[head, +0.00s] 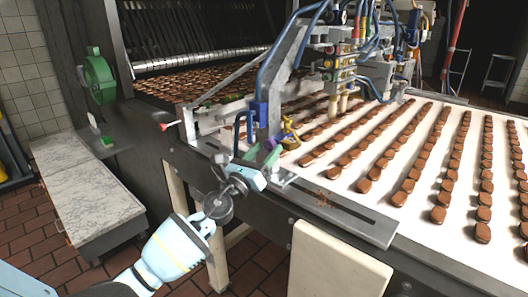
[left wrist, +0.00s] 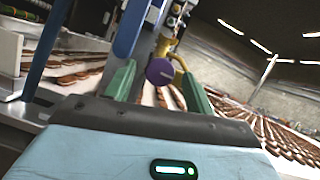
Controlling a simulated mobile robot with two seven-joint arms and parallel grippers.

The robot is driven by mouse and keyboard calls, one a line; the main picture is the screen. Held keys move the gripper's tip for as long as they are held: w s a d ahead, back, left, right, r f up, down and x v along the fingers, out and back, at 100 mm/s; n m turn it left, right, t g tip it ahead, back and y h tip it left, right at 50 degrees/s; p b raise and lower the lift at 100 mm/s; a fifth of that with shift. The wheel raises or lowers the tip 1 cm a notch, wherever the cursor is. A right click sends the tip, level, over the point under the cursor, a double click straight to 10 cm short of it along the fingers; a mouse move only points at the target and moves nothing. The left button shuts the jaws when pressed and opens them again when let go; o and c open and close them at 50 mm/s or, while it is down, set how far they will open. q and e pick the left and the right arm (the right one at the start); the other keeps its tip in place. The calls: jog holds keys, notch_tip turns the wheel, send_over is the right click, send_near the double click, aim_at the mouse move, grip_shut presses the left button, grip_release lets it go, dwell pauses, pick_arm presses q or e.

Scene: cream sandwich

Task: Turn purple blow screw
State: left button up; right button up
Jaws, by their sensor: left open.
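The purple blow screw (left wrist: 160,71) is a round purple knob in front of a yellow fitting (left wrist: 181,62) in the left wrist view. My left gripper (left wrist: 158,75) is open, with one green finger on each side of the knob. The knob appears between the fingers; whether they touch it I cannot tell. In the head view my left gripper (head: 262,155) reaches up to the machine's near edge, just left of the yellow fitting (head: 290,135). My right gripper is not in view.
A white conveyor (head: 345,180) carries rows of brown biscuits on the right. A blue upright (left wrist: 128,32) stands close to the left finger. Hoses and nozzles (head: 345,65) rise behind the fitting. A marble-topped bench (head: 85,185) stands at left, with brick-tiled floor in front.

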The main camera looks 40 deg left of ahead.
pick_arm(q)
jog(key=c, duration=1)
